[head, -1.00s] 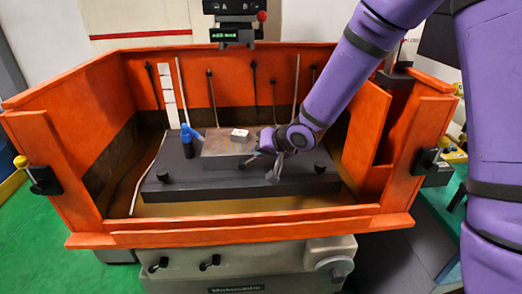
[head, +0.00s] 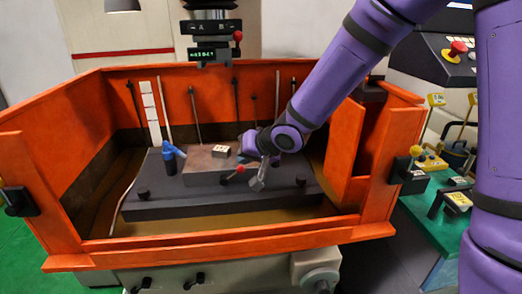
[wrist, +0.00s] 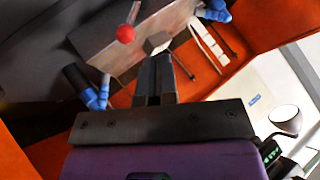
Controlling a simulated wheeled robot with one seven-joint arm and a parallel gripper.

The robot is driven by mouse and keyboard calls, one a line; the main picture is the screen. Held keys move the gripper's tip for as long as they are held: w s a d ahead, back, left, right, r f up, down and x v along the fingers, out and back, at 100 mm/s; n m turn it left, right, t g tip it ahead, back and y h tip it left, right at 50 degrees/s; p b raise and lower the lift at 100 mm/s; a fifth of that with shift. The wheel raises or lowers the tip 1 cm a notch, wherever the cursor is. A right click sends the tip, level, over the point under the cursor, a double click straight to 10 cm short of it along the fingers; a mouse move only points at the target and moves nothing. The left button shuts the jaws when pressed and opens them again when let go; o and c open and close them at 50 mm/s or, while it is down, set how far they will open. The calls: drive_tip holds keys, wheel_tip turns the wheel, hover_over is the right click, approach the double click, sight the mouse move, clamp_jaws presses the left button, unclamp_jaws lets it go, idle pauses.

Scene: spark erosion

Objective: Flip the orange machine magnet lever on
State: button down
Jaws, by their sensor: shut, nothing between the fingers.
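The orange machine (head: 230,236) is an open-topped tank with a dark magnet block (head: 215,202) inside. A short lever with a red ball knob (head: 240,169) is at the block, just left of my gripper (head: 258,184). The knob also shows in the wrist view (wrist: 125,33), to the upper left of my shut, empty fingers (wrist: 155,62). My gripper appears apart from the knob. The lever's base is partly hidden by my gripper in the head view.
The machine head (head: 209,30) hangs above the back wall. Orange walls surround the tank.

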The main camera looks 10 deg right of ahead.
drive_tip(key=s+d+r+t+h, duration=0.1)
drive_tip(key=s+d+r+h, duration=0.4)
drive_tip(key=d, duration=0.4)
drive_tip(key=s+d+r+h, duration=0.3)
drive_tip(key=s+d+r, duration=0.3)
drive_tip(key=d+r, duration=0.25)
drive_tip(key=s+d+r+g, duration=0.1)
drive_tip(key=s+d, duration=0.2)
drive_tip(key=s, duration=0.6)
drive_tip(key=s+d+r+g+y, duration=0.1)
drive_tip(key=s+d+r+g, duration=0.1)
drive_tip(key=s, duration=0.7)
drive_tip(key=shift+s+d+r, duration=0.15)
drive_tip(key=shift+s+d, duration=0.05)
drive_tip(key=shift+d, duration=0.3)
